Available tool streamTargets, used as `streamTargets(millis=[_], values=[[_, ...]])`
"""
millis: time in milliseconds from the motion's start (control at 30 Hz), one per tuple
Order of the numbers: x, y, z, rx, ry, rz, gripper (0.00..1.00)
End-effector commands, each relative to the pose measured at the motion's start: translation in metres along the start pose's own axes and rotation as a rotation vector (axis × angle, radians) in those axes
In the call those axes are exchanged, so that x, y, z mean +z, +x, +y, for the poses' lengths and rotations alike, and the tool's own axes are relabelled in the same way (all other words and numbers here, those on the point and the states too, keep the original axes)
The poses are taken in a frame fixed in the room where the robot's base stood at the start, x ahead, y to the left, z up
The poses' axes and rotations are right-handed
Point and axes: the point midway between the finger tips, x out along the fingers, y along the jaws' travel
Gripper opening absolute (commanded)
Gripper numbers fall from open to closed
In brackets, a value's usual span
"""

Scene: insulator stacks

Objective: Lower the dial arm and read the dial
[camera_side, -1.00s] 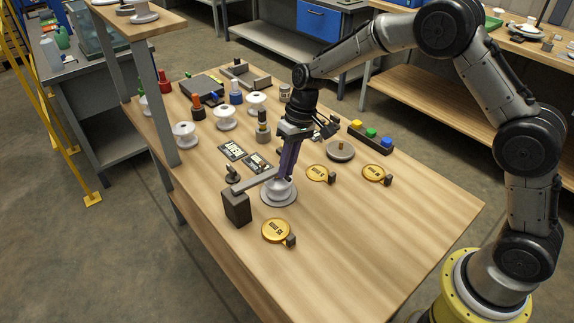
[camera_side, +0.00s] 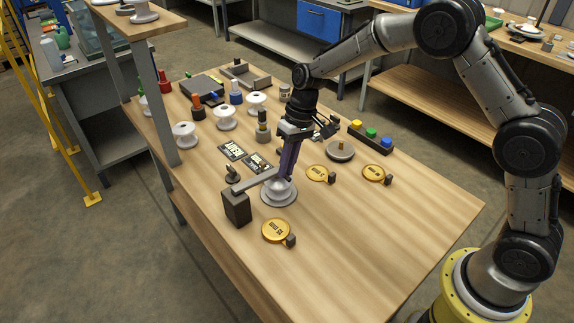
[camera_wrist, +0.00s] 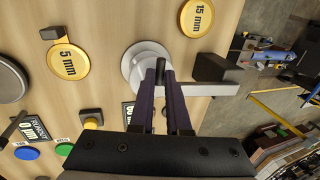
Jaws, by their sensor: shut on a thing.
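The dial arm (camera_side: 256,183) is a grey bar that runs from a dark block (camera_side: 236,207) toward my gripper. It also shows in the wrist view (camera_wrist: 219,89). My gripper (camera_side: 283,180) points down, its fingers closed around a small dark post (camera_wrist: 161,66) at the bar's free end. A pale insulator disc stack (camera_side: 278,196) stands on the table directly below the fingers. The fingers hide part of the stack, and I cannot tell whether the bar touches it. No dial reading is legible.
Gold tags surround the stack: 15 mm (camera_wrist: 198,16), 5 mm (camera_wrist: 68,60) and a third at right (camera_side: 373,172). Dark sign plates (camera_side: 232,151) lie behind. White spools (camera_side: 185,134) stand at back left. A button box (camera_side: 371,136) is at back right. The front right table is clear.

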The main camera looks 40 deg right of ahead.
Motion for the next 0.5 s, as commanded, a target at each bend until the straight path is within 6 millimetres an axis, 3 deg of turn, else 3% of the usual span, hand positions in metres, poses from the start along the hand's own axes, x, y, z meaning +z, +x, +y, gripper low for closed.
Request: streamTargets(millis=[500], values=[[-0.0007, -0.0042, -0.0018, 0.0, 0.0, 0.003, 0.0]])
